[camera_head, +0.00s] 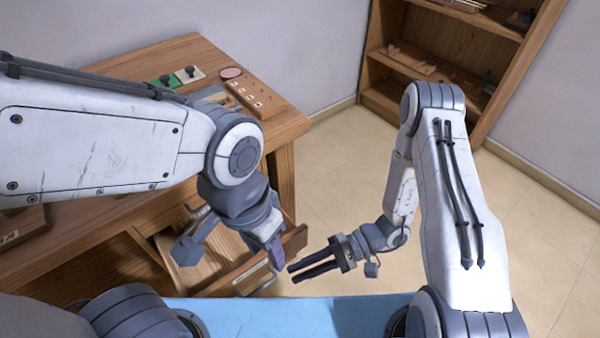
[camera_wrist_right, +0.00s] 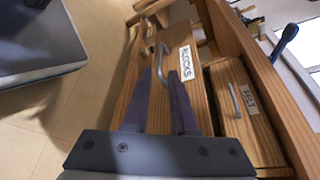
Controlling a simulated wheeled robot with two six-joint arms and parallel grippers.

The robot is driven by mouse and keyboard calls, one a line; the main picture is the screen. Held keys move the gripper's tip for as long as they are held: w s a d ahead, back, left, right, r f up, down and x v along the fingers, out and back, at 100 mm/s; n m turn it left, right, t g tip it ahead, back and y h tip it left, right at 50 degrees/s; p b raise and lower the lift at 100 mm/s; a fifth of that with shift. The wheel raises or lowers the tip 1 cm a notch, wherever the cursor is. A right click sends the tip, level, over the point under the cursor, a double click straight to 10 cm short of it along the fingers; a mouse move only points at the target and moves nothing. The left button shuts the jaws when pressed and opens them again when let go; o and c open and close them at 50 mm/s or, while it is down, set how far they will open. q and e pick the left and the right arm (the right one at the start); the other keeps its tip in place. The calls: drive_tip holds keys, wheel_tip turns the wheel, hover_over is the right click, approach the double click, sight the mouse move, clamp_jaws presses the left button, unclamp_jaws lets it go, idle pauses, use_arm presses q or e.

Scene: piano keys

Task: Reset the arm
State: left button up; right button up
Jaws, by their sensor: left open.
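My left gripper (camera_head: 276,256) points down by the front panel of a pulled-out drawer (camera_head: 280,258) in the head view; its fingers overlap in this view. My right gripper (camera_head: 291,273) is lower, to the right of the drawer front, with its two dark fingers apart and nothing visible between them. In the right wrist view its fingers (camera_wrist_right: 159,72) point at a wooden drawer front with a curved metal handle (camera_wrist_right: 162,58) and a white label. The handle lies just beyond the fingertips; I cannot tell the exact gap.
A wooden desk (camera_head: 150,58) stands at the left, with a wooden block with holes (camera_head: 257,97) and small items on top. A drawer labelled FELT (camera_wrist_right: 245,112) is beside the other one. A shelf (camera_head: 450,45) stands at the back. Open tiled floor (camera_head: 335,170) lies between.

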drive_tip(key=shift+r, duration=0.1)
drive_tip(key=s+d+r+n+t+h+p, duration=0.1)
drive_tip(key=r+n+h+p, duration=0.4)
drive_tip(key=r, duration=1.6)
drive_tip(key=s+d+r+n+t+h+p, duration=0.2)
drive_tip(key=r+h+p, duration=0.6)
drive_tip(key=r+p, duration=0.7)
wheel_tip(320, 180, up, 6)
drive_tip(key=s+n+t, duration=0.1)
drive_tip(key=s+n, duration=0.1)
drive_tip(key=n, duration=0.1)
drive_tip(key=shift+d+f+t+h, duration=0.15)
drive_tip(key=shift+d+t+h, duration=0.15)
drive_tip(key=shift+t, duration=0.1)
